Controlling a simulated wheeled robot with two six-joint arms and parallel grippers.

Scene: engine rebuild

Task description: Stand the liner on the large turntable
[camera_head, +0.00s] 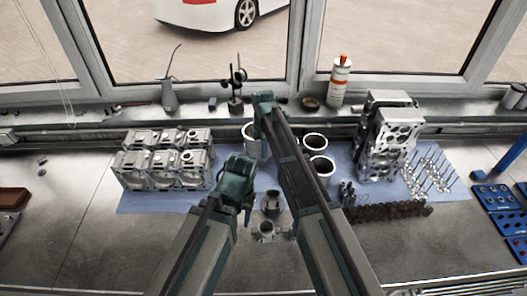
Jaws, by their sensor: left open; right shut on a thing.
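A pale metal liner (249,134), an open-topped ring, shows at the back of the blue mat, partly behind my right arm. My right gripper (264,122) is at this liner and shut on it; its fingertips are largely hidden by the arm. Two more liners, one at the back (315,141) and one in front of it (320,168), stand upright right of the arm. My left gripper (246,205) is open and empty over the mat's front part, left of a small dark cylindrical part (272,204). I cannot make out the large turntable.
Metal engine blocks (160,160) stand on the mat (150,205) at left. Tall cylinder heads (388,140) and a dark shaft (395,212) are at right. A small metal part (266,232) lies in front. The bench front left (90,255) is clear.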

